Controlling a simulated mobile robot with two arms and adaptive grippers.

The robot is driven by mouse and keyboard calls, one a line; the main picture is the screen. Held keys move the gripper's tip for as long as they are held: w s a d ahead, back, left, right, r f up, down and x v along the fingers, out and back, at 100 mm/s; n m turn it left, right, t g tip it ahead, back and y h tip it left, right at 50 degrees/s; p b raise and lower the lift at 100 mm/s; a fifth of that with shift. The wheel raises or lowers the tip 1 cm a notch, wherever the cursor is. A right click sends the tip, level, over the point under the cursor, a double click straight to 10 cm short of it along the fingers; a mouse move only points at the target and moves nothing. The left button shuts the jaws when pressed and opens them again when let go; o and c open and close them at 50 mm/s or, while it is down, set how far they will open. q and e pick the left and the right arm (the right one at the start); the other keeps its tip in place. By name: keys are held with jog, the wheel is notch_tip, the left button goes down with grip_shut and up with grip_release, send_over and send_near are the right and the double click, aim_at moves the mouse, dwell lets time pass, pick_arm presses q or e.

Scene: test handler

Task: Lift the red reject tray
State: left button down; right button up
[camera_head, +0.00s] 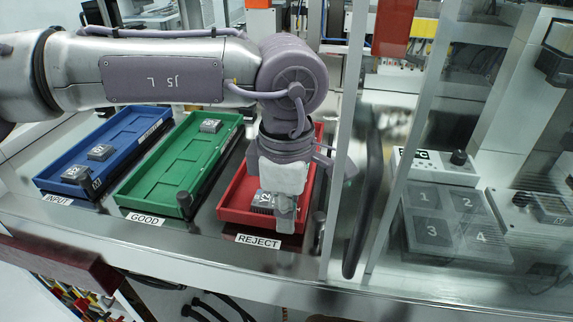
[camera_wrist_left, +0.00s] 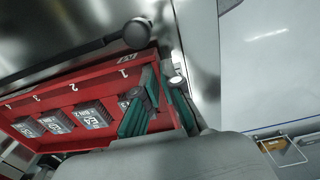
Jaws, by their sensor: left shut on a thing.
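The red reject tray (camera_head: 236,217) rests in the rightmost of three tray places, behind the REJECT label. My left gripper (camera_head: 284,222) points down at its front end, and the arm hides much of the tray. In the left wrist view the red tray (camera_wrist_left: 100,84) holds several dark square chips in numbered slots, one of them a chip (camera_wrist_left: 93,115) near the gripper. My left gripper (camera_wrist_left: 163,88) has its teal-padded fingers shut on the tray's end wall. The exact contact is partly hidden. My right gripper is not in view.
A green tray (camera_head: 150,195) and a blue tray (camera_head: 65,168) stand to the left, with chips in them. A glass panel and metal post (camera_head: 345,150) stand close on the right. Beyond is a numbered test block (camera_head: 446,247). A dark knob (camera_wrist_left: 137,33) stands near the red tray.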

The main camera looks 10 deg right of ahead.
pick_arm(q)
jog(key=shift+s+a+b, duration=0.2)
jog(key=shift+s+b, duration=0.25)
jog(key=shift+s, duration=0.15)
jog(key=shift+s+a+b, duration=0.2)
jog(key=shift+s+b, duration=0.2)
jog(key=shift+s, duration=0.2)
jog(key=shift+s+f, duration=0.1)
jog(key=shift+f, duration=0.05)
